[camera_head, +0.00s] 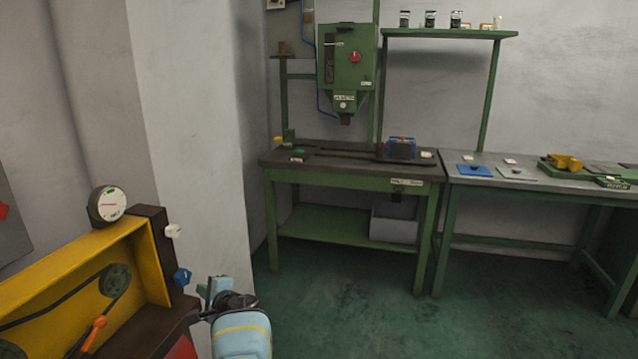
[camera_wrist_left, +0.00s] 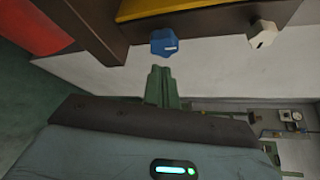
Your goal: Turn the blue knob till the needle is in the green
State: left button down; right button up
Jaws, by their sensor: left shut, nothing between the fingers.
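The blue knob (camera_head: 182,277) sits on the dark end post of the yellow machine at lower left. In the left wrist view the blue knob (camera_wrist_left: 164,41) has a pale mark on its face. The round white gauge (camera_head: 107,204) stands on top of the machine and has a green patch on its dial. The needle is too small to read. My left gripper (camera_head: 211,288) is just right of the blue knob. In the left wrist view its fingertips (camera_wrist_left: 160,70) are together and empty, just short of the knob, with a small gap visible. My right gripper is out of view.
A white knob (camera_head: 173,231) sits above the blue one on the same post. The open yellow housing (camera_head: 75,262) holds a belt, a pulley and an orange-handled lever (camera_head: 93,334). A green drill press bench (camera_head: 350,180) stands farther back. Open green floor (camera_head: 340,310) lies right of my arm.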

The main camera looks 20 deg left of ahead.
aim_at(180, 276)
pick_arm(q)
jog(key=shift+s+a+f+g, duration=0.3)
jog(key=shift+s+f, duration=0.05)
jog(key=shift+f, duration=0.05)
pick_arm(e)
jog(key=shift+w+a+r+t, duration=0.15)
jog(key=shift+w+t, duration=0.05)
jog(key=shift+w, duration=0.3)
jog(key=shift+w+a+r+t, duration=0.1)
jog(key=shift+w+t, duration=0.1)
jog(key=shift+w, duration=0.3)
pick_arm(q)
jog(key=shift+a, duration=0.1)
jog(key=a, duration=0.6)
jog(key=shift+s+a+b, duration=0.4)
jog(key=shift+s, duration=0.05)
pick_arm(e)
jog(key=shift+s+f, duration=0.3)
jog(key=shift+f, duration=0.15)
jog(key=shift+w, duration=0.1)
pick_arm(q)
jog(key=shift+w+b, duration=0.35)
jog(key=shift+b, duration=0.05)
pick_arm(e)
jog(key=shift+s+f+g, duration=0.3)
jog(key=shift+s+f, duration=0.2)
